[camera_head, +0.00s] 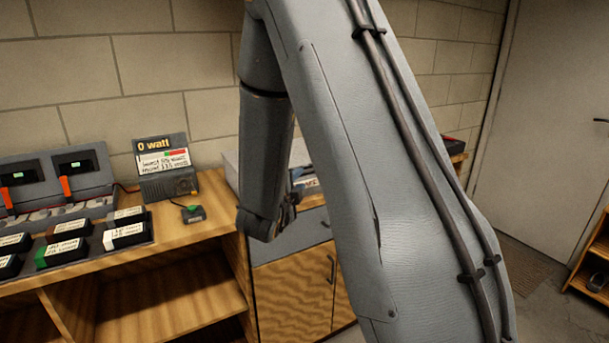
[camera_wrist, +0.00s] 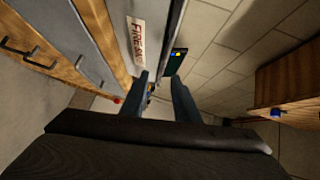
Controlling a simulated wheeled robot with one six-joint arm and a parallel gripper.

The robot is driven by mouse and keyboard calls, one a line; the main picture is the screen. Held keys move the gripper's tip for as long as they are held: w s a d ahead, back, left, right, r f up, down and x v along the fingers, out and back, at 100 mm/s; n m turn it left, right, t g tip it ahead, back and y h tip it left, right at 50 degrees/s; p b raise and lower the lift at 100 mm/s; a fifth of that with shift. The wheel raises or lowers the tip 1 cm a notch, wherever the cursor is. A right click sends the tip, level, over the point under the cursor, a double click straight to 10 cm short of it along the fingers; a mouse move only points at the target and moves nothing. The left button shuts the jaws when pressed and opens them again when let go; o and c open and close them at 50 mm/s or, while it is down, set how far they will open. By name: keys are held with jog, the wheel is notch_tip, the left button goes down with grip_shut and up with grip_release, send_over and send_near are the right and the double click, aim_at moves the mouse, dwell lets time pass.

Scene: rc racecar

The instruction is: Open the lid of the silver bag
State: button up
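A pale silver, flat-looking bag (camera_head: 232,166) lies on the counter in the head view, largely hidden behind my arm. A white label with red letters starting "FIRE" (camera_wrist: 137,38) shows in the wrist view, on what appears to be the bag's side. Whether its lid is open or shut I cannot tell. My gripper (camera_wrist: 160,84) has its two fingers apart, with nothing seen held between them. It is beside the counter, near the label's end.
A charger station (camera_head: 55,190) and several labelled battery packs (camera_head: 62,252) stand on the left of the wooden counter. A meter with a sign (camera_head: 165,172) stands between them and the bag. Grey drawers (camera_head: 285,240) are below the bag. A shelf (camera_head: 592,255) stands at far right.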

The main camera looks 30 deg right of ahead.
aim_at(304, 175)
jog(key=p+x, duration=0.1)
jog(key=x, duration=0.6)
jog(key=shift+c, duration=0.3)
grip_shut()
